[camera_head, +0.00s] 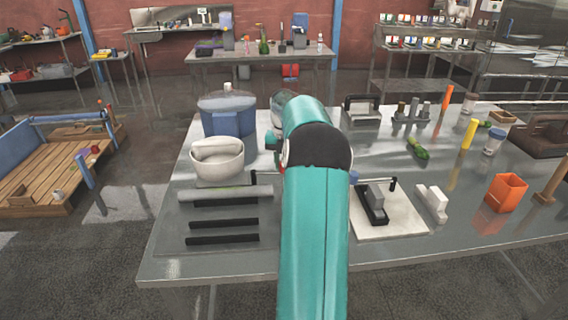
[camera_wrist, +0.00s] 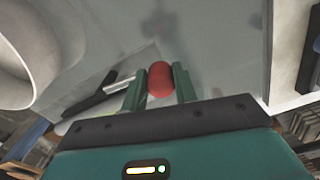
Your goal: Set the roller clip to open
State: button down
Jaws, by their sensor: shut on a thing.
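In the wrist view, the two green fingers of my gripper (camera_wrist: 159,88) are closed on a rounded red knob (camera_wrist: 160,78). I cannot tell for certain that this is the roller clip's lever. In the head view, a grey roller (camera_head: 222,196) lies on a clear sheet (camera_head: 181,218) with black bars, and a small dark end piece (camera_head: 253,178) stands beside it.
A white bowl (camera_head: 217,160) and a blue-tinted tub (camera_head: 226,115) stand behind the roller. A white board (camera_head: 395,220) with a black-and-grey device lies right of my arm. An orange cup (camera_head: 505,192) stands farther right. The metal table's front strip is clear.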

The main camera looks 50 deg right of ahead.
jog(key=c, duration=1.1)
grip_release()
jog(key=shift+r, duration=0.1)
notch_tip(320, 180, up, 14)
